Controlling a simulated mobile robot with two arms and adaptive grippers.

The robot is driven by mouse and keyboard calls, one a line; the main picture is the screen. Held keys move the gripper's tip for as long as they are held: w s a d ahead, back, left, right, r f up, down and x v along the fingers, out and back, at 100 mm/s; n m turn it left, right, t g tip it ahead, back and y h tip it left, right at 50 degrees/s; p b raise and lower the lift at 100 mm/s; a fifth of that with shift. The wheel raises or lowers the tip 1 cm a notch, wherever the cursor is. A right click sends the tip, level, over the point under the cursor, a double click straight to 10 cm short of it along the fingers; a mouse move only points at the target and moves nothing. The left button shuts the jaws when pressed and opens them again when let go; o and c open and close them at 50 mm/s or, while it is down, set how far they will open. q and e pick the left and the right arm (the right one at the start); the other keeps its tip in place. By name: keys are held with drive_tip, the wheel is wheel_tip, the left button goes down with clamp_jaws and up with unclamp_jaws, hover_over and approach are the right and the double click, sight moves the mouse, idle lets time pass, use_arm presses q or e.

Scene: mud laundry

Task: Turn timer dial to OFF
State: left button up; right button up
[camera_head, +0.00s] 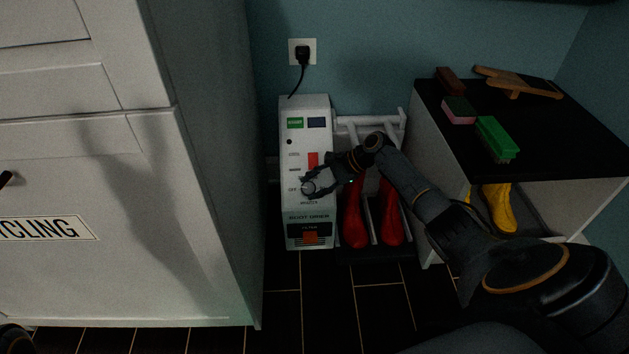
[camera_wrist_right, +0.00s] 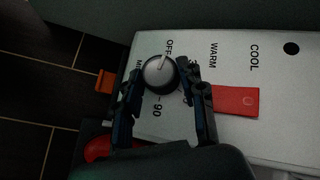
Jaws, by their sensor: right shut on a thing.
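The boot dryer (camera_head: 309,217) is a white upright unit against the wall. Its round grey timer dial (camera_wrist_right: 158,76) shows in the right wrist view, with the label OFF (camera_wrist_right: 169,48) just above it and 90 below. A pale line on the dial points up, toward OFF; I cannot tell if it lines up exactly. In the head view the dial (camera_head: 309,187) is low on the front panel. My right gripper (camera_wrist_right: 158,82) is shut on the dial, one finger on each side.
A red rocker switch (camera_wrist_right: 236,100) sits beside the dial, and red boots (camera_head: 354,222) stand right of the unit. A black-topped bench (camera_head: 540,140) with brushes is at the right. A white cabinet (camera_head: 150,230) fills the left. A plug sits in the wall socket (camera_head: 293,46).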

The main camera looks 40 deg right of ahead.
drive_tip(key=shift+w+n+g, duration=0.15)
drive_tip(key=shift+n+g, duration=0.75)
drive_tip(key=shift+g, duration=0.1)
drive_tip(key=shift+c, duration=0.2)
drive_tip(key=shift+o, duration=0.2)
drive_tip(key=shift+c, duration=0.2)
drive_tip(key=o, duration=1.2)
drive_tip(key=shift+a, duration=0.1)
drive_tip(key=v, duration=1.2)
drive_tip(key=shift+w+a+r, duration=0.15)
drive_tip(key=shift+r, duration=0.05)
